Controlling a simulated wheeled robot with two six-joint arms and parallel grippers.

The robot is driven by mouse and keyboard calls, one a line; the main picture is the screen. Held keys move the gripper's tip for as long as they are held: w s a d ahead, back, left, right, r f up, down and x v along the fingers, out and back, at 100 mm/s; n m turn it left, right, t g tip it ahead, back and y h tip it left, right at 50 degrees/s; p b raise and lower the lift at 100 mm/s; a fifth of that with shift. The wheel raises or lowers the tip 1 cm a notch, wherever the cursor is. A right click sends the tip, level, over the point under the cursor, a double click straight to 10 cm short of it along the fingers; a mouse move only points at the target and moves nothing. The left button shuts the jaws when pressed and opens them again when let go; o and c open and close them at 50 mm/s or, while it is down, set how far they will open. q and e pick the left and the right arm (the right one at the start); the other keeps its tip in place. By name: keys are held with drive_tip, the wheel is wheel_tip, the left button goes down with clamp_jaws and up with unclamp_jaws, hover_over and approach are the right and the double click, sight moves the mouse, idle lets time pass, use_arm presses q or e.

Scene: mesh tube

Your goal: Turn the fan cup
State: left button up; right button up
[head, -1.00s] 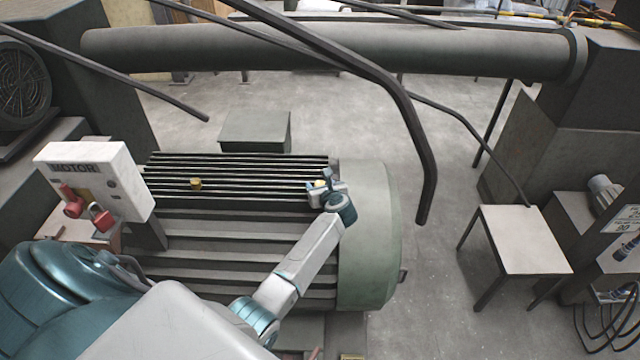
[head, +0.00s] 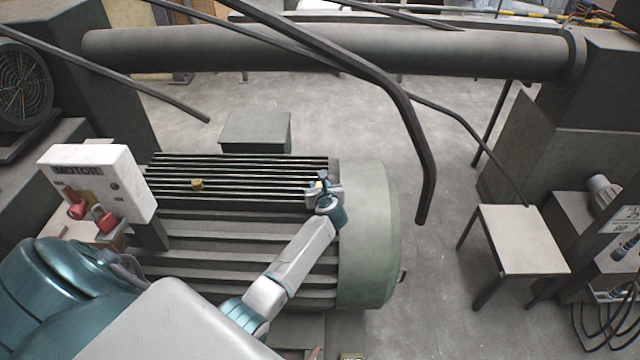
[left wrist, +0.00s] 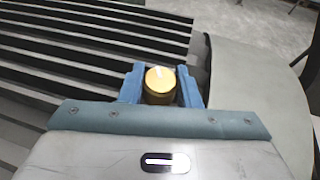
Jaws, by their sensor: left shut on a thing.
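The fan cup (left wrist: 160,85) is a small round brass cup with a white mark on its top, at the end of the finned motor (head: 240,225) beside the rounded green-grey fan cover (head: 368,235). My left gripper (head: 322,184) reaches over the motor from the near side. Its blue fingers (left wrist: 161,87) stand on both sides of the cup and are shut on it. In the head view the gripper mostly hides this cup. My right gripper is not in view.
A second brass cup (head: 197,184) sits on the fins farther left. A white motor switch box (head: 95,185) with red parts stands at the left. Dark bent pipes (head: 405,110) cross above the motor. A small table (head: 525,240) stands at the right.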

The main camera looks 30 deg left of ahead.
use_arm(q)
drive_tip(key=m+h+p, duration=0.1)
drive_tip(key=m+t+h+p, duration=0.1)
drive_tip(key=p, duration=0.1)
drive_tip(key=shift+r+m+t+h, duration=0.3)
drive_tip(key=shift+r, duration=0.1)
drive_tip(key=shift+f+m+t+h+p, duration=0.3)
drive_tip(key=shift+m+t+h+p, duration=0.3)
drive_tip(key=shift+m+h+p, duration=0.45)
drive_tip(key=shift+f+m+h, duration=0.15)
drive_tip(key=shift+m+h, duration=0.6)
drive_tip(key=shift+t, duration=0.3)
drive_tip(key=o, duration=1)
drive_tip(key=shift+s, duration=0.1)
drive_tip(key=v, duration=1)
drive_tip(key=shift+s+d, duration=0.15)
drive_tip(key=shift+s, duration=0.1)
drive_tip(key=shift+c, duration=0.2)
